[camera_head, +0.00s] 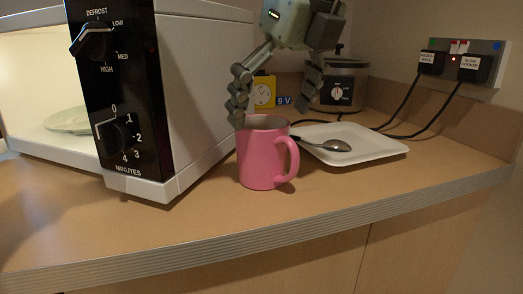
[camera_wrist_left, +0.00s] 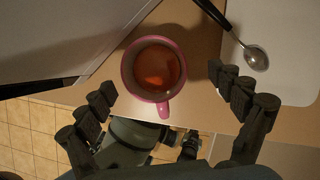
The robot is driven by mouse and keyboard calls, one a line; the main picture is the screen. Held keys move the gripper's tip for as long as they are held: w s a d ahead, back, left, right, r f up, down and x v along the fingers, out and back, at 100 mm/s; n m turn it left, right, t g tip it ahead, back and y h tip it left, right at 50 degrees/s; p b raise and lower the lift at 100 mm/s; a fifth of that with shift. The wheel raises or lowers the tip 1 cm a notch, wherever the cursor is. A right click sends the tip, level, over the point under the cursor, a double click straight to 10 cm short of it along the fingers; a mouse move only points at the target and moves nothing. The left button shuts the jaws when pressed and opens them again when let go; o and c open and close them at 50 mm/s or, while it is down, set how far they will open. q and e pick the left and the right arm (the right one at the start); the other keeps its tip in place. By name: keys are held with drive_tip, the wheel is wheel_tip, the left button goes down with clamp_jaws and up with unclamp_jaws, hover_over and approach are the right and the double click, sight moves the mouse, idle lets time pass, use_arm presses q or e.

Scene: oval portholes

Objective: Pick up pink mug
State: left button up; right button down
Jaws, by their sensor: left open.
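The pink mug (camera_head: 263,158) stands upright on the counter, its handle toward the right in the head view. In the left wrist view I look down into the mug (camera_wrist_left: 157,64), with its handle at the bottom; its inside looks orange-brown, and I cannot tell whether it holds liquid. My left gripper (camera_head: 275,96) is open and empty above the mug, fingers pointing down, one finger near the rim's left side and the other higher at right. In the left wrist view the fingers of this gripper (camera_wrist_left: 164,88) spread on both sides of the mug.
A white microwave (camera_head: 200,85) with a black dial panel stands close left of the mug. A white tray (camera_head: 372,141) with a spoon (camera_head: 330,145) lies close right. The counter front edge (camera_head: 330,225) is near.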

sight(257, 147)
use_arm(q)
drive_tip(key=x, duration=0.7)
drive_tip(key=shift+s+a+f, duration=0.1)
drive_tip(key=shift+a+f, duration=0.1)
drive_tip(key=shift+a, duration=0.15)
drive_tip(key=c, duration=1.7)
drive_tip(key=shift+r, duration=0.1)
drive_tip(key=shift+c, duration=0.3)
drive_tip(key=shift+r, duration=0.1)
